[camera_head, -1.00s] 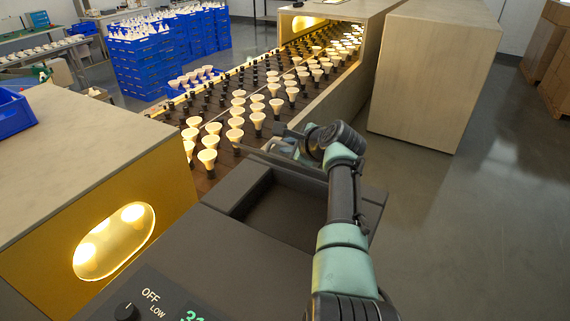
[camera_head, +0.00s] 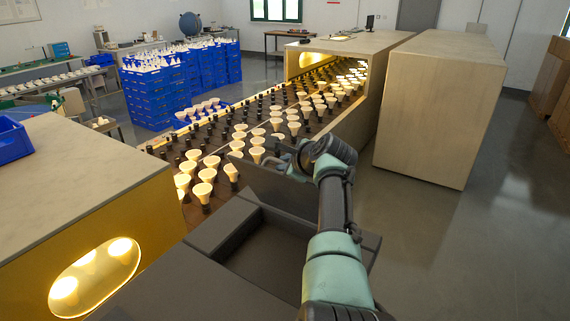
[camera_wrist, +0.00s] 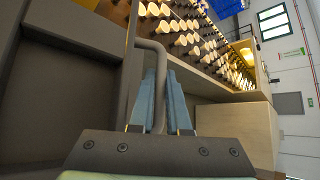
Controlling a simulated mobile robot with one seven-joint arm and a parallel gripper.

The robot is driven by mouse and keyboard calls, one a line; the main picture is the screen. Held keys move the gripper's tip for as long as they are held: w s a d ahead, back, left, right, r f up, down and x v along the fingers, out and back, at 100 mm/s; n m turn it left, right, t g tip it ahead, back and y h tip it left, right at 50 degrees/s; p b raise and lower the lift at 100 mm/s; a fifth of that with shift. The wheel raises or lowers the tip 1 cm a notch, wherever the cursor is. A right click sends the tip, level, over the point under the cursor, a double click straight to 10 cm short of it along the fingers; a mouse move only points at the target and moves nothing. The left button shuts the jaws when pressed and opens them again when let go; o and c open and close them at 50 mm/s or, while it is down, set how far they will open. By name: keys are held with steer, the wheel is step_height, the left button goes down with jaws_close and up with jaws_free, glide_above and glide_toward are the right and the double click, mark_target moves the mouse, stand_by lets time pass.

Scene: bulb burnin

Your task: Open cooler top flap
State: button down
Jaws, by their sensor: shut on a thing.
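The cooler is a dark grey box (camera_head: 170,280) in front of me, with a rectangular recess (camera_head: 265,252) showing in its top. Its top flap (camera_head: 268,190) is a dark panel tilted up at the far side of the recess. In the wrist view a bent grey bar handle (camera_wrist: 160,65) stands out along the edge of a dark panel. My gripper (camera_wrist: 164,85) has its blue fingers shut on this handle, one on each side. In the head view my gripper (camera_head: 285,160) is at the far side of the flap, partly hidden by my wrist.
A conveyor (camera_head: 215,145) with rows of bulbs runs beyond the flap into a lit tunnel box (camera_head: 385,60). A beige cabinet (camera_head: 435,110) stands to the right. A lit yellow-sided box (camera_head: 150,215) stands at left. Open floor (camera_head: 480,240) lies at right.

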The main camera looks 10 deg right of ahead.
steer(key=c, duration=1.2)
jaws_free()
steer(key=shift+d, duration=0.1)
steer(key=shift+o, duration=0.2)
steer(key=shift+v, duration=1)
steer(key=b+v, duration=0.2)
steer(key=v, duration=0.8)
steer(key=shift+s+r+b, duration=0.2)
steer(key=shift+s+b, duration=0.15)
steer(key=shift+b, duration=0.05)
steer(key=shift+d+r, duration=0.1)
